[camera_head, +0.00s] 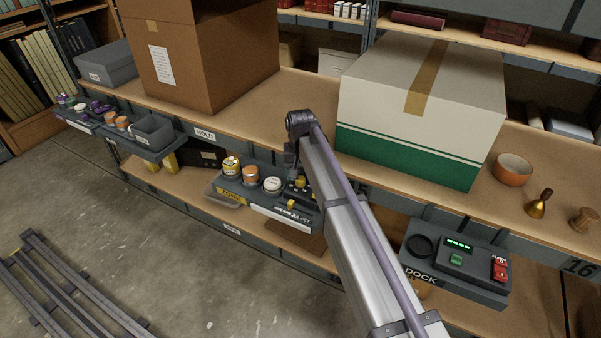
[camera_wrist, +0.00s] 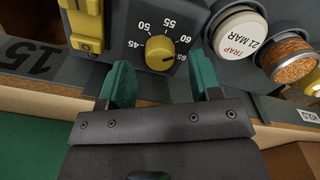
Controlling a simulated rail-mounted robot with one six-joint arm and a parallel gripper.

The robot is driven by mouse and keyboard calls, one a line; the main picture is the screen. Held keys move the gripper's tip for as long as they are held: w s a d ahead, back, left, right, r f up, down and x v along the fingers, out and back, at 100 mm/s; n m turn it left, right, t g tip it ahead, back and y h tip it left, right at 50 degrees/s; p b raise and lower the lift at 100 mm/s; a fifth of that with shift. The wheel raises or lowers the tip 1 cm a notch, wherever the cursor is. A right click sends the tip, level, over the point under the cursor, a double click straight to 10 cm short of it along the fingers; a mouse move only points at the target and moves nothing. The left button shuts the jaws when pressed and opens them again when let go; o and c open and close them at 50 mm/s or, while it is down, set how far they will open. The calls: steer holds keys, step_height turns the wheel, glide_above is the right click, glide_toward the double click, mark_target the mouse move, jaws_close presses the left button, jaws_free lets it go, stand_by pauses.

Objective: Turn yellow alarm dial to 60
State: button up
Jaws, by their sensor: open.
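The yellow alarm dial (camera_wrist: 160,53) sits on a dark grey panel (camera_wrist: 130,38) in the wrist view. White numbers 45, 50, 55, 60 and 65 run around it. Its dark pointer mark lies toward the right, close to 65. My gripper (camera_wrist: 162,78) is open, with its two green fingers apart on either side of the dial's near edge. No contact with the dial is clear. In the head view my arm covers part of the unit, and the fingers cannot be made out.
A yellow latch-like part (camera_wrist: 87,25) is left of the dial. A white-lidded jar (camera_wrist: 239,34) and an orange-filled jar (camera_wrist: 290,60) stand close at right. A large white and green box (camera_head: 420,105) sits on the shelf right of my arm.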

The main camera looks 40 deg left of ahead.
mark_target(301, 178)
step_height(301, 178, up, 9)
steer(key=p, duration=0.7)
steer(key=shift+f, duration=0.1)
steer(key=s+d+m, duration=0.2)
steer(key=s+d, duration=0.1)
steer(key=d, duration=1.7)
steer(key=s+d+m, duration=0.3)
steer(key=d, duration=1.8)
steer(key=s+d+m, duration=0.2)
steer(key=s+d, duration=0.1)
steer(key=d, duration=1.7)
step_height(301, 178, up, 13)
steer(key=p, duration=1.3)
steer(key=shift+w+d+m, duration=0.25)
steer(key=shift+d+m, duration=0.05)
steer(key=shift+d, duration=0.1)
